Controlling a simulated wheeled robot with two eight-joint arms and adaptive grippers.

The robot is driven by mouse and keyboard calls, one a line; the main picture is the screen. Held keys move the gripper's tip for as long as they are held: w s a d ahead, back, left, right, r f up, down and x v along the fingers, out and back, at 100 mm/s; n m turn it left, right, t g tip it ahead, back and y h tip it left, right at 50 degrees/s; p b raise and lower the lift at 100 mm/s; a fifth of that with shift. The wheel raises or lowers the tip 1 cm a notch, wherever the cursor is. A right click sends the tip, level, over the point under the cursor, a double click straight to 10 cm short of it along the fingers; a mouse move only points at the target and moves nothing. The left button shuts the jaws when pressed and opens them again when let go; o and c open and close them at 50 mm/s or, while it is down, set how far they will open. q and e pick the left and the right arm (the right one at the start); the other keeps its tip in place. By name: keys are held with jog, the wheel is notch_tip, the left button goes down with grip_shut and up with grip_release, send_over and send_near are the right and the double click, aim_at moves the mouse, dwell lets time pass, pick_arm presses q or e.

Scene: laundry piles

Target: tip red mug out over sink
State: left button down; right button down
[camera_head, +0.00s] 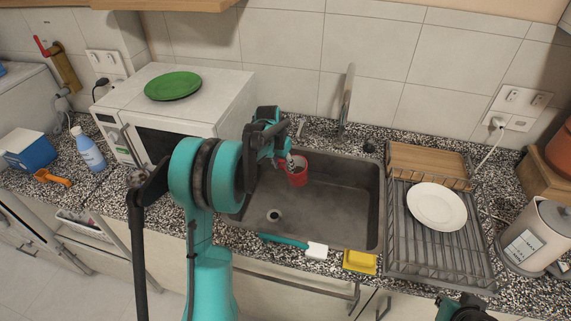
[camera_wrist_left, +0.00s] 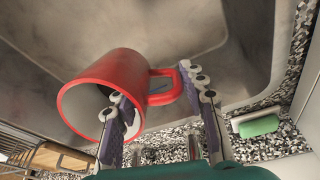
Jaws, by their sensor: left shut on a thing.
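The red mug (camera_head: 298,174) is held above the sink (camera_head: 335,220) near its back left part. In the left wrist view the mug (camera_wrist_left: 118,72) shows its pale inside, with the mouth facing the lower left of that picture and the handle to the right. My left gripper (camera_wrist_left: 152,86) is shut on the mug, one finger at its rim and the other by its handle. In the head view the mug looks close to upright; its exact tilt and contents cannot be told. A little of my right arm shows at the bottom right; its gripper is out of view.
The faucet (camera_head: 346,100) rises behind the sink. A drying rack (camera_head: 440,262) with a white plate (camera_head: 437,207) stands to the right. A brush (camera_head: 316,250) and yellow sponge (camera_head: 360,262) lie along the front edge. A microwave (camera_head: 218,95) with a green plate (camera_head: 173,86) stands left.

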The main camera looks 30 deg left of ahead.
pick_arm(q)
jog(key=s+r+t+b, duration=0.2)
jog(key=r+t+b, duration=0.1)
jog(key=t, duration=0.5)
jog(key=s+r+t+h+b, duration=0.1)
jog(key=s+r+t+b, duration=0.2)
jog(key=t+b, duration=0.3)
jog(key=shift+s+a+r+m+t, duration=0.15)
jog(key=shift+s+r+m+t, duration=0.3)
jog(key=shift+t, duration=1.05)
dwell(0.5)
jog(key=shift+w+r, duration=0.1)
jog(key=shift+w, duration=0.05)
jog(key=shift+w+n+g, duration=0.1)
jog(key=shift+n+g, duration=0.15)
jog(key=shift+g, duration=0.05)
dwell(1.4)
